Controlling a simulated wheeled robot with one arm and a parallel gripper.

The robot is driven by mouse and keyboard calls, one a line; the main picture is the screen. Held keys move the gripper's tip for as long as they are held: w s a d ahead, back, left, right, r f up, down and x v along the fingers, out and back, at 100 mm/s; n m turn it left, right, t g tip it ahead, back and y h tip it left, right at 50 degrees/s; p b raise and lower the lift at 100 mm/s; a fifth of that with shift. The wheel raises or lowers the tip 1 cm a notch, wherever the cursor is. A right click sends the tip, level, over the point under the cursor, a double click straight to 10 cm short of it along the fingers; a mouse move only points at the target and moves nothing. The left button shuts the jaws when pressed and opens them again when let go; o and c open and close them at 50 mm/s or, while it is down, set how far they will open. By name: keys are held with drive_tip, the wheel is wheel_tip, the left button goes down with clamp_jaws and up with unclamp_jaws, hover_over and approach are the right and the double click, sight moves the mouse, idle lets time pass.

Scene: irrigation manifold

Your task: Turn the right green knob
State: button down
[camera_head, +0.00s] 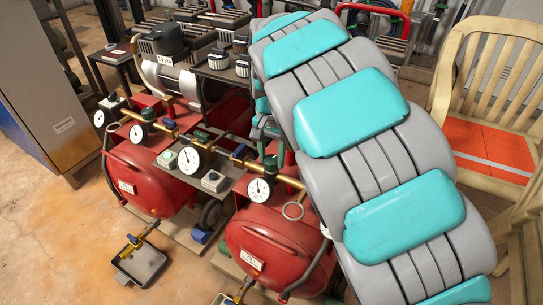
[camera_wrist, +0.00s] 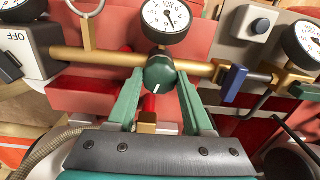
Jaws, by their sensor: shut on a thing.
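The right green knob (camera_wrist: 160,73) is a dark green round knob with a small white mark near its lower rim in the wrist view. It sits on a brass pipe (camera_wrist: 100,58), beside a white dial gauge (camera_wrist: 167,17). My gripper (camera_wrist: 160,82) has its two green fingers on either side of the knob, shut on it. In the head view my gripper (camera_head: 268,140) reaches down to the pipe above the rightmost clear gauge (camera_head: 261,188).
A blue lever (camera_wrist: 235,82) stands on the pipe close to the right finger in the wrist view. A grey OFF box (camera_wrist: 28,50) is at the left. Red tanks (camera_head: 275,240) sit under the pipes. A wooden chair (camera_head: 490,60) stands behind my arm.

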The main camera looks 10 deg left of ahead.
sight(272, 159)
drive_tip(key=shift+c, duration=1.5)
unclamp_jaws()
drive_tip(key=shift+r, duration=0.1)
wheel_tip(272, 159, up, 6)
drive_tip(key=shift+w+r, duration=0.1)
drive_tip(key=shift+r, duration=0.15)
drive_tip(key=shift+r+b, duration=0.3)
drive_tip(key=shift+r, duration=0.25)
drive_tip(key=shift+d, duration=0.1)
drive_tip(key=s+d, duration=0.6)
drive_tip(key=d, duration=0.3)
drive_tip(key=s+d, duration=0.5)
drive_tip(key=d, duration=0.3)
drive_tip(key=s+d+f+n, duration=0.1)
drive_tip(key=s+d+f, duration=0.1)
drive_tip(key=s, duration=0.5)
drive_tip(key=s+d+f+n+g, duration=0.1)
drive_tip(key=s+d+f, duration=0.1)
drive_tip(key=s, duration=0.5)
drive_tip(key=s+d+f+n, duration=0.1)
drive_tip(key=s+d+f, duration=0.1)
drive_tip(key=s, duration=0.5)
drive_tip(key=shift+s+d+f+g, duration=0.15)
drive_tip(key=shift+d+f+g, duration=0.2)
drive_tip(key=shift+d, duration=0.5)
